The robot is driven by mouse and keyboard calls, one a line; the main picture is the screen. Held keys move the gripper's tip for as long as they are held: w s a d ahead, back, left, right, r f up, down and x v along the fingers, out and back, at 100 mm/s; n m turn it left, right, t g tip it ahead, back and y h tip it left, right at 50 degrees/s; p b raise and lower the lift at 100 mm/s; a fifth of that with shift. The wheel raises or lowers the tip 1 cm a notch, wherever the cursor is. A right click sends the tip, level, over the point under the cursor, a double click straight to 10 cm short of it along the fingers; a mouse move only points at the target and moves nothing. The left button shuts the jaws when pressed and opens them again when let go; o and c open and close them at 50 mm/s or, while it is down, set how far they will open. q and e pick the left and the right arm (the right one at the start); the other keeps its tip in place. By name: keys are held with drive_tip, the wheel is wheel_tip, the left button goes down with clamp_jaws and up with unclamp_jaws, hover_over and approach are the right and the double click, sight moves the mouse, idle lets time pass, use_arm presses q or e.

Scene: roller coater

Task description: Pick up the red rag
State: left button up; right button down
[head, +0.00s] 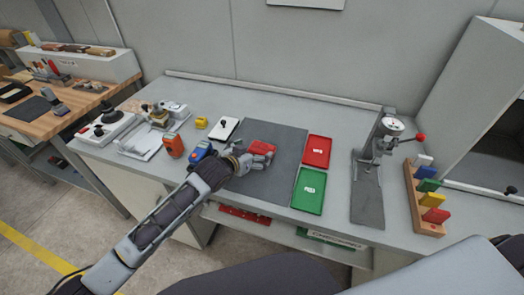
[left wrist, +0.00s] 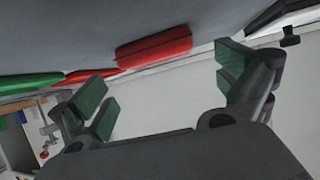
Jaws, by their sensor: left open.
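The red rag (head: 262,146) is a small folded red block on the grey mat (head: 282,165) in the middle of the workbench. My left gripper (head: 256,156) is right at it, low over the mat, and partly covers it in the head view. In the left wrist view the red rag (left wrist: 153,49) appears beyond the gap between the spread green-padded fingers of my left gripper (left wrist: 166,82). The gripper is open and nothing is held. I cannot tell whether a finger touches the rag. My right gripper is not in view.
A red tray (head: 317,151) and a green tray (head: 309,191) lie right of the mat. A press-like stand (head: 369,183) and a rack with coloured blocks (head: 424,202) stand further right. Orange (head: 173,146) and blue (head: 200,151) devices sit to the left, close to my left forearm.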

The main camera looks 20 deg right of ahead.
sight(262, 148)
use_arm(q)
drive_tip(key=shift+w+d+f, duration=0.1)
idle(0.4)
drive_tip(key=shift+x, duration=2.5)
drive_tip(key=c, duration=0.8)
drive_tip(key=shift+r, duration=5)
drive_tip(key=shift+f, duration=0.1)
